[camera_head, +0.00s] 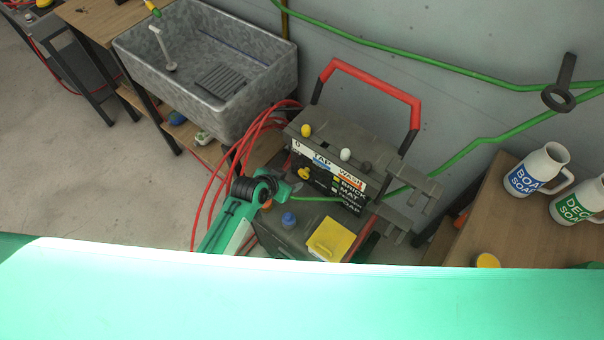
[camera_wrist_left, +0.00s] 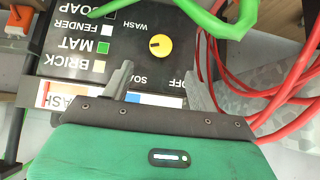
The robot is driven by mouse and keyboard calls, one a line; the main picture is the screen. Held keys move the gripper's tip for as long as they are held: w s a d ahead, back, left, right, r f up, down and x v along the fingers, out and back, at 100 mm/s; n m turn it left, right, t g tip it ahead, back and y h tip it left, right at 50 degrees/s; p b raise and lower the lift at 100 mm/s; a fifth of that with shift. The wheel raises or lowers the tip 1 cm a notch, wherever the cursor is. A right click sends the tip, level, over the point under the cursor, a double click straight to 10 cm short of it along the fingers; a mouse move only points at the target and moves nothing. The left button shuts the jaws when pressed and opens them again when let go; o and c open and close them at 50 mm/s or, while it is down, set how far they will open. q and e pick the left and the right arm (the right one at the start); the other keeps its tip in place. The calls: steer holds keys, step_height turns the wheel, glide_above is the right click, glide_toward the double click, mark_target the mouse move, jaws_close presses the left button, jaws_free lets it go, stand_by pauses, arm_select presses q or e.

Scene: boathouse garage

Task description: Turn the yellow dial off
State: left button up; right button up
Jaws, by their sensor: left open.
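The yellow dial (camera_head: 304,174) is on the black front panel of the grey wash machine (camera_head: 322,196). In the left wrist view the dial (camera_wrist_left: 161,46) shows upside down, with a small dark mark left of its middle. The words WASH, SO (partly hidden) and OFF stand around it. My left gripper (camera_head: 287,184) is just in front of the panel. In the left wrist view its two grey fingers (camera_wrist_left: 158,74) are apart, with nothing between the tips; the dial is beyond them, not touched. My right gripper is not in view.
Red hoses (camera_head: 213,190) hang left of the machine, and a green hose (camera_wrist_left: 205,18) passes close to the dial. A red handle (camera_head: 372,82) rises above the machine. A grey sink (camera_head: 210,65) is at the left, and a wooden bench with jugs (camera_head: 536,171) at the right.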

mark_target(302, 174)
arm_select(q)
steer(key=x, duration=0.9)
steer(key=shift+w+f, duration=0.15)
steer(key=shift+w, duration=0.05)
steer(key=shift+w+d+f, duration=0.25)
steer(key=shift+w+f, duration=0.15)
steer(key=shift+f, duration=0.1)
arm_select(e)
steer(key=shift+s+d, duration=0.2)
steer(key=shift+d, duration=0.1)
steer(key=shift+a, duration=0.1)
